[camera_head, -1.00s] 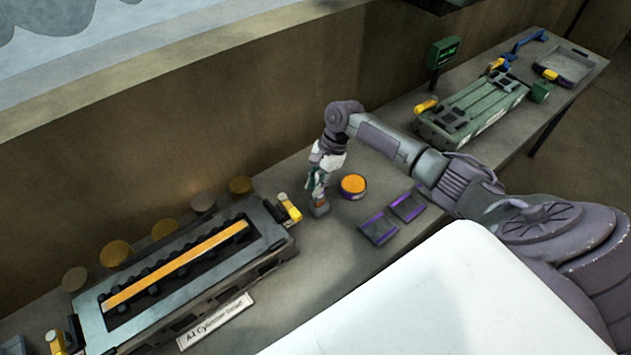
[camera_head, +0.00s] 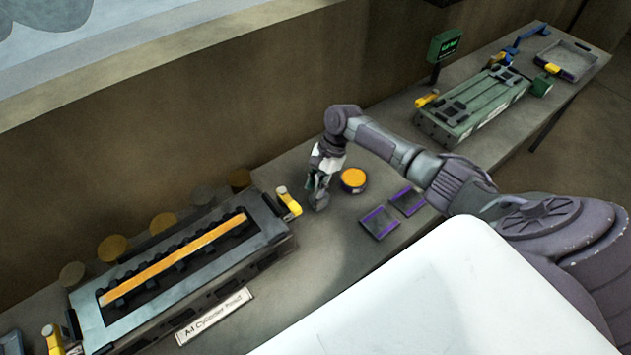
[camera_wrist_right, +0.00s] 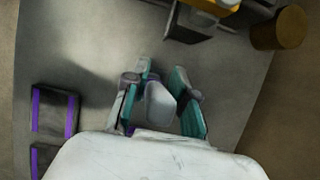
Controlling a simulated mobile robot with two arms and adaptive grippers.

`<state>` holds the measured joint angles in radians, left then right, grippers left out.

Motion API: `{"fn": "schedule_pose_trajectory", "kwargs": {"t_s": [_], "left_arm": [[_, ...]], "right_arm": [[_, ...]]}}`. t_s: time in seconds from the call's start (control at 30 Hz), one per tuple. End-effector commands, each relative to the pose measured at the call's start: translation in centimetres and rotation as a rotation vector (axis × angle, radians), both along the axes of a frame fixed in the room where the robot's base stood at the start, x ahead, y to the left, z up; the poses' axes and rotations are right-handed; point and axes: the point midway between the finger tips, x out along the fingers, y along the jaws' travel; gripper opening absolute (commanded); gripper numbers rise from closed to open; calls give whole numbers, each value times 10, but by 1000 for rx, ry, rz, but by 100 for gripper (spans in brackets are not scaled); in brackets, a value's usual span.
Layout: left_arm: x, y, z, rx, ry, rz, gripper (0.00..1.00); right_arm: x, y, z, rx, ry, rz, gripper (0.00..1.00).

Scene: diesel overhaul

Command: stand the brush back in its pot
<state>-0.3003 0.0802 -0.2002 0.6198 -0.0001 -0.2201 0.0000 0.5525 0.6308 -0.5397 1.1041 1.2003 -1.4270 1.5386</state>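My right gripper (camera_head: 319,200) points down at the bench, left of the round pot (camera_head: 353,186) with orange on top and a dark purple side. In the right wrist view, its teal-edged fingers (camera_wrist_right: 162,85) stand apart on either side of a small grey piece (camera_wrist_right: 160,104). This may be the brush, but its shape is too unclear to be sure. I see no clear grip on it. The pot is not seen in the right wrist view. My left gripper is not in view.
Two purple-edged trays (camera_head: 380,233) lie right of the gripper. The cylinder head (camera_head: 195,314), with an orange strip and yellow clamps, stands left. A green fixture (camera_head: 470,110) is at the far right. Bench between is clear.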

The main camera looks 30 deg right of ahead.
Motion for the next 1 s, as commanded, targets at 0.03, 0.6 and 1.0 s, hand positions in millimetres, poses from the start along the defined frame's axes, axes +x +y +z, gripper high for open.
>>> {"fn": "schedule_pose_trajectory", "kwargs": {"t_s": [0.03, 0.6, 1.0], "left_arm": [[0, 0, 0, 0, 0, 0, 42], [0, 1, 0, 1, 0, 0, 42], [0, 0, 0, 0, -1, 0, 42]], "right_arm": [[0, 0, 0, 0, 0, 0, 39], [1, -10, 22, -1, -3, 0, 49], [4, -41, 95, -1, -3, 1, 49]]}}
